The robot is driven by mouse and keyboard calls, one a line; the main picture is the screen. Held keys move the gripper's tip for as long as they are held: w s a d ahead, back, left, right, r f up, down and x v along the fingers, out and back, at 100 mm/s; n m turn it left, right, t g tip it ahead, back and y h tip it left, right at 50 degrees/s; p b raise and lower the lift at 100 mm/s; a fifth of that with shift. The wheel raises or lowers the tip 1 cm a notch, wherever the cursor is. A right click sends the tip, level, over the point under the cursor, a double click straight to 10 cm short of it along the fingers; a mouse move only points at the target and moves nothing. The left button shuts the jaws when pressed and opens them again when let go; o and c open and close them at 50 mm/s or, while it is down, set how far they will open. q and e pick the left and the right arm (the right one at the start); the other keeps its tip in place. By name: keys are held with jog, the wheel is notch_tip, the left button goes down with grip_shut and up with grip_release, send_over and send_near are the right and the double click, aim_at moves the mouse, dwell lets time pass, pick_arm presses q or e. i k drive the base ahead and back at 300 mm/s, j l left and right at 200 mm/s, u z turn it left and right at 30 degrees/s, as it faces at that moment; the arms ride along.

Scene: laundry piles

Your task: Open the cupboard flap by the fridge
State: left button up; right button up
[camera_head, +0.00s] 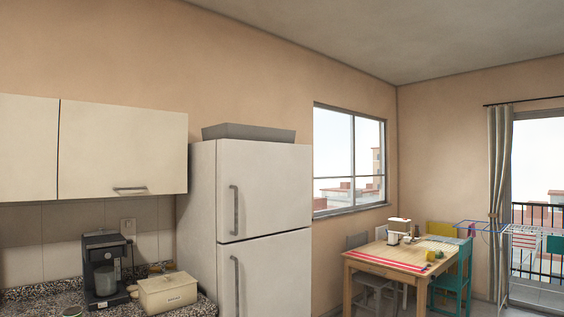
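A cream wall cupboard hangs at the upper left in the head view. Its right-hand flap (124,148), beside the fridge, is shut and has a short metal handle (130,189) along its lower edge. The white fridge (262,192) stands just right of it, with both doors shut and vertical grey handles. Neither of my grippers shows in this view.
Below the flap, a speckled counter (40,299) holds a black coffee machine (104,264) and a cream bread box (168,292). A grey tray (248,133) lies on top of the fridge. A wooden table (392,262) with chairs stands at the right, near a drying rack (520,238).

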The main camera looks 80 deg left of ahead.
aim_at(105, 150)
jog(key=u, duration=3.4)
jog(key=i+l+u, duration=0.2)
jog(key=k+j, duration=0.05)
jog(key=j, duration=0.05)
